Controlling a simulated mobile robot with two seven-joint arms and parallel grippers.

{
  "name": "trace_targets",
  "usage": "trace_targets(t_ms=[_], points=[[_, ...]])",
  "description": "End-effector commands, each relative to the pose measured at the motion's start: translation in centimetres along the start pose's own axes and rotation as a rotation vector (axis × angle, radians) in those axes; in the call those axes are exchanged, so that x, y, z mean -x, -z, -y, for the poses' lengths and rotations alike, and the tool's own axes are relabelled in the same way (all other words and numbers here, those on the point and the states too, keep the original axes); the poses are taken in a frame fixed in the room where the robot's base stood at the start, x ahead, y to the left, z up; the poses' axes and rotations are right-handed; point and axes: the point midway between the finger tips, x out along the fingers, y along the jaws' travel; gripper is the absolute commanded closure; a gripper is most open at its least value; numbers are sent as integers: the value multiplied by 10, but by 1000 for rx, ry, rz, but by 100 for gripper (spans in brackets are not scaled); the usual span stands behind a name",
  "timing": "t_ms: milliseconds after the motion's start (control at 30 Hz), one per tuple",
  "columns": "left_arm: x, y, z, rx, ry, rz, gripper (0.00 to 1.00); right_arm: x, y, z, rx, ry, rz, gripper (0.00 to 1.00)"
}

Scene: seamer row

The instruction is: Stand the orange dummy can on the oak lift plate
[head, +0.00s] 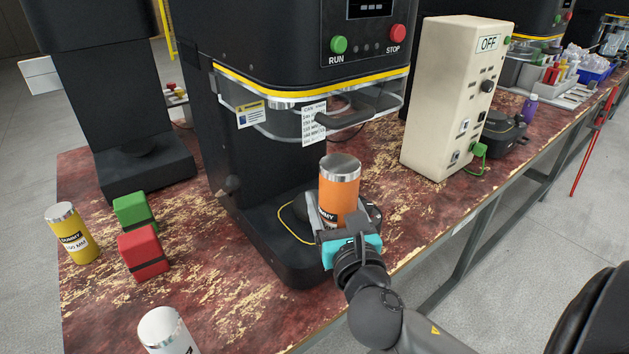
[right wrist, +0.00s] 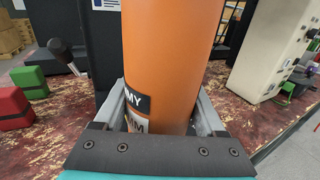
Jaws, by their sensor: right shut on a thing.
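The orange dummy can (head: 340,185) is upright, with a silver lid and a black label. My right gripper (head: 338,214) is shut on its lower part, with one finger on each side; the can also fills the middle of the right wrist view (right wrist: 170,60). The can is over the black base (head: 270,250) of the middle seamer, below its head. I cannot make out the oak lift plate; the can and gripper cover that area. Whether the can's bottom touches anything is hidden. My left gripper is not in view.
A clear guard (head: 270,125) and a bar handle (head: 360,110) hang above the can. A cream control box (head: 450,100) stands to the right. A yellow can (head: 72,235), a green block (head: 133,212), a red block (head: 143,252) and a white can (head: 165,332) stand left.

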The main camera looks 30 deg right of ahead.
Motion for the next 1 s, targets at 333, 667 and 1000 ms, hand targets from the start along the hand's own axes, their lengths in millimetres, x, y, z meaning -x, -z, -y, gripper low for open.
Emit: trace_targets(t_ms=[333,667,1000], points=[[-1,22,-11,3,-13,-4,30,-73,-1,0,0,0,7,96],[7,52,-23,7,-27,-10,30,-136,0,0,0,0,4,96],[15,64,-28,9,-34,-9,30,-155,2,-1,-1,-3,2,96]])
